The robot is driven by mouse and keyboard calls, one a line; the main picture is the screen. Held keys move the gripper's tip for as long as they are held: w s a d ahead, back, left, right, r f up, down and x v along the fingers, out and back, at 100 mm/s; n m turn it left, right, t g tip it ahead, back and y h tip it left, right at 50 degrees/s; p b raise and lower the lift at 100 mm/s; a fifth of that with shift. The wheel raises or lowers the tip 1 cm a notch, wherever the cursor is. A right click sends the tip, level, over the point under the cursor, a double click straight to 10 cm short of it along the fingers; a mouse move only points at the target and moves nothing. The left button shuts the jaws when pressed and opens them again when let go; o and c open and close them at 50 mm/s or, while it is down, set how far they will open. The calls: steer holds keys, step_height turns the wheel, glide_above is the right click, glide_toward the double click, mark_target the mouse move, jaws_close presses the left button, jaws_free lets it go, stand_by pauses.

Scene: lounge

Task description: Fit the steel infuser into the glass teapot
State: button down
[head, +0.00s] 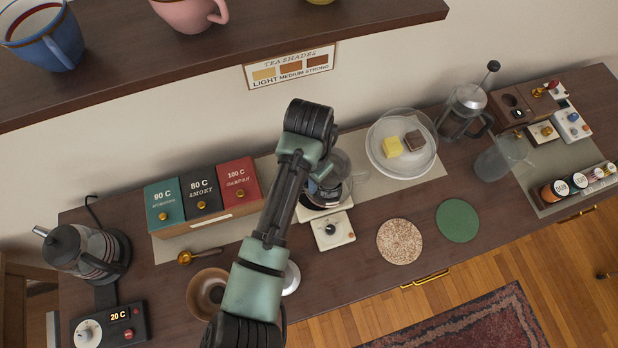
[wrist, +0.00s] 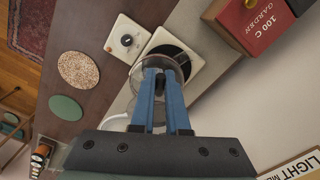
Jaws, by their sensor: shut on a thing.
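The glass teapot (wrist: 179,62) stands on a cream warmer (wrist: 137,44) with a dark round plate and a dial. In the head view the glass teapot (head: 343,187) is partly hidden behind my arm. My gripper (wrist: 162,74) points down over the teapot, its blue fingers close together at the teapot's mouth. It is shut on the steel infuser, which is mostly hidden by the fingers and the glass. I cannot tell how deep the infuser sits or whether it touches the teapot.
Tea boxes (head: 203,194) stand left of the warmer (head: 333,230). A clear plate with two cakes (head: 375,160) is to the right. Cork (head: 399,241) and green (head: 457,220) coasters lie in front of it. A brown bowl (head: 205,285) is at front left. A shelf (head: 130,40) overhangs the back.

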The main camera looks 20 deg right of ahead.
steer(key=shift+f+b, duration=1.75)
steer(key=shift+f, duration=0.95)
steer(key=c, duration=0.8)
jaws_free()
steer(key=shift+c, duration=0.2)
steer(key=shift+r, duration=0.15)
steer(key=shift+r+p, duration=2.9)
steer(key=shift+p, duration=0.35)
